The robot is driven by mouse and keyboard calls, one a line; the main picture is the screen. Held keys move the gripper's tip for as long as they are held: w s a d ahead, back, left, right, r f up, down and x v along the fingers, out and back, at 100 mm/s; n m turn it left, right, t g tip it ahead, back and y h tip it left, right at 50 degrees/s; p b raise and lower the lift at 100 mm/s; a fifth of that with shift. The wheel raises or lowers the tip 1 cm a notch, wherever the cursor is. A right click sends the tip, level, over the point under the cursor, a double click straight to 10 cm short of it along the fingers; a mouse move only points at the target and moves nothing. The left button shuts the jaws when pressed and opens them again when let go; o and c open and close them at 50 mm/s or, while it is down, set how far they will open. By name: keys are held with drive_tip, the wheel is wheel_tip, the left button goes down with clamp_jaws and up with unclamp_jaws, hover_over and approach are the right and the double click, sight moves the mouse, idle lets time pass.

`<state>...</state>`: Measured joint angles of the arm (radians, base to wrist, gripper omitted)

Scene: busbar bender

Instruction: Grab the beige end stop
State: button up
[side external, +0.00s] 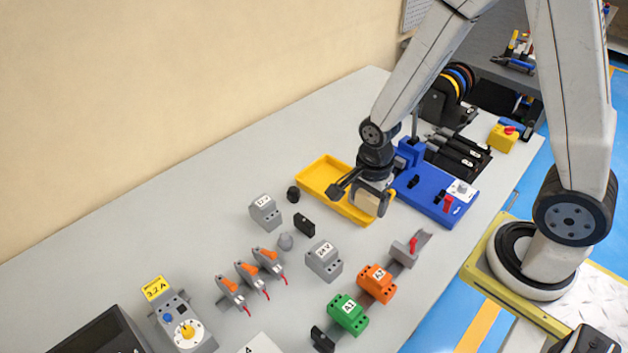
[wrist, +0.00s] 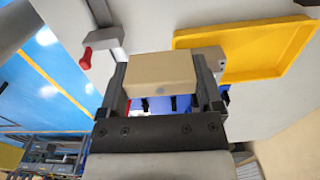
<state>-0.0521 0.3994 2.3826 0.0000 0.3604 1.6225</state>
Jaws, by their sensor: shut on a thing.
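The beige end stop (wrist: 160,75) is a blocky piece held between the two fingers of my gripper (wrist: 163,85), filling the middle of the wrist view. In the side external view my gripper (side external: 372,195) is above the bench by the front right end of the yellow tray, shut on the beige end stop (side external: 368,203). The end stop appears raised off the bench. Part of it is hidden by the fingers.
The yellow tray (side external: 318,173) lies just behind my gripper. A blue bender base (side external: 428,201) stands to the right. A rail carries a grey end piece (side external: 404,254), orange block (side external: 376,283) and green block (side external: 348,315). Grey modules (side external: 324,261) stand to the left.

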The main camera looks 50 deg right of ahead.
drive_tip(key=shift+s+r, duration=0.35)
drive_tip(key=shift+s, duration=0.5)
